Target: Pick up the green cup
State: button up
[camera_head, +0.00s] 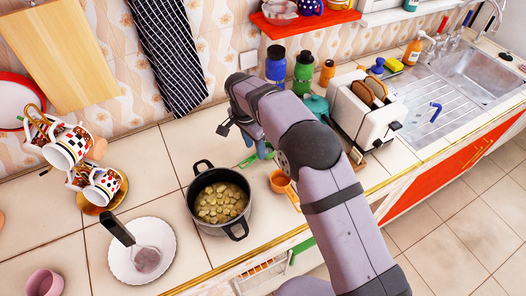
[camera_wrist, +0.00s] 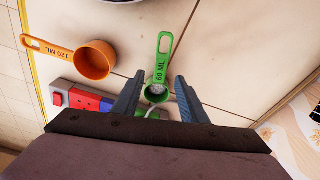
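The green cup is a small measuring cup (camera_wrist: 157,91) marked 60 ML, lying on the tiled counter. In the wrist view its bowl sits between the two fingers of my gripper (camera_wrist: 157,98), and its handle points away from the gripper. The fingers are apart, with a gap on both sides of the bowl. In the head view the green handle (camera_head: 250,160) shows just left of my gripper (camera_head: 263,150), and the bowl is hidden or too small to make out.
An orange measuring cup (camera_wrist: 95,60) marked 120 ML lies to the left. A red and blue power strip (camera_wrist: 90,101) is near the left finger. In the head view, a pot (camera_head: 198,211) stands left and a toaster (camera_head: 365,115) right.

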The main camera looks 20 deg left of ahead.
aim_at(256, 156)
jog(key=shift+w+d+f+p, duration=0.15)
jog(key=shift+f+p, duration=0.55)
jog(key=shift+f, duration=1.05)
grip_shut()
